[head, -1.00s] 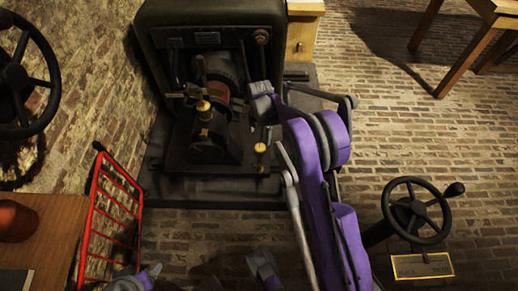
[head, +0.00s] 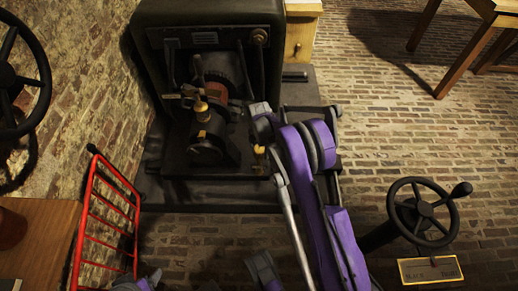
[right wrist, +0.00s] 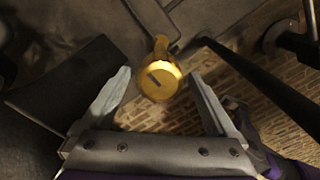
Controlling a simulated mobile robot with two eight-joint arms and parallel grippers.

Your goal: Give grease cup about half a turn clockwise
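In the head view a small brass piece (head: 259,152), apparently the same cup, stands at the machine's front right corner, partly hidden by my right gripper (head: 261,128). Another brass cup (head: 202,109) stands on top of the machine's bearing.
The dark machine (head: 210,20) stands on a dark base plate behind the cup. A dark bar (right wrist: 250,75) runs right of the cup in the wrist view. A red rack (head: 104,220) and a handwheel (head: 422,212) stand at either side.

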